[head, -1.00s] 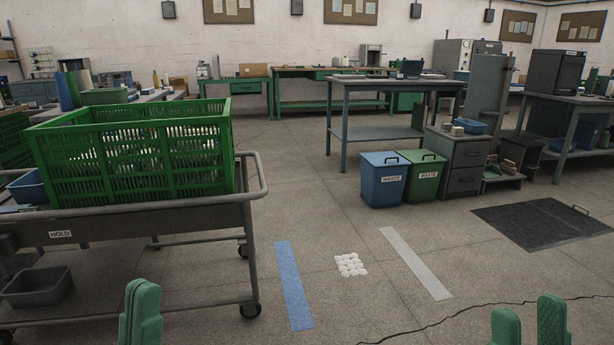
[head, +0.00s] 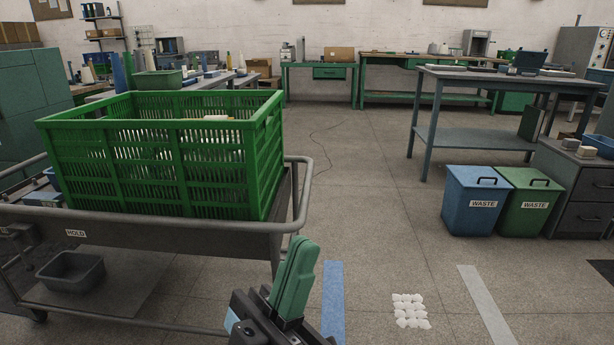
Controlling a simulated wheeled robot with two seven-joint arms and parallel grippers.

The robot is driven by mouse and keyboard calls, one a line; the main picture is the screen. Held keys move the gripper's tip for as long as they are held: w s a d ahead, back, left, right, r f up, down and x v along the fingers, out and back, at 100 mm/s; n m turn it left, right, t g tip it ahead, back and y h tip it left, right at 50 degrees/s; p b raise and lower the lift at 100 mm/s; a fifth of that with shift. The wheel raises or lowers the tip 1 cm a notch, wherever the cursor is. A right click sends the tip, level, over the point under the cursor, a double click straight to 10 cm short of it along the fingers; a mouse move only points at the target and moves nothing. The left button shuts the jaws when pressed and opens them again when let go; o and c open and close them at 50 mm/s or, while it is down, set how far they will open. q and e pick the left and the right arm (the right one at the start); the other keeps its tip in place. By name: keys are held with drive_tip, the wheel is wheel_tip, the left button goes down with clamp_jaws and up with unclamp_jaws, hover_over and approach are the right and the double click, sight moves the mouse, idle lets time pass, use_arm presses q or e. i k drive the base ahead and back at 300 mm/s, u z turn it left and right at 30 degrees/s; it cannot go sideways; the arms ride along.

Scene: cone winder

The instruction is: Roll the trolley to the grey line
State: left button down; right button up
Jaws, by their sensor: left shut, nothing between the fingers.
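The grey trolley (head: 150,232) stands at the left with a "HOLD" label on its side. Its tubular push rail (head: 303,195) bends round at the right end. The pale grey line (head: 487,305) is on the floor at the lower right, well to the right of the trolley. A blue line (head: 333,300) lies between them, just right of the trolley's end. My left gripper (head: 299,250), with green fingers, is shut and empty in front of the rail's near right corner. I cannot tell whether it touches the rail. It hides part of the trolley's near right end. My right gripper is out of view.
A green slatted crate (head: 165,160) rides on the trolley, and a dark bin (head: 70,272) sits on its lower shelf. White pieces (head: 410,310) lie on the floor between the lines. Blue (head: 470,212) and green (head: 530,210) waste bins stand beyond.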

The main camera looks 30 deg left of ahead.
sight(153, 243)
drive_tip(key=u, duration=0.8)
drive_tip(key=i, duration=0.9)
drive_tip(key=u, duration=1.1)
drive_tip(key=i, duration=0.55)
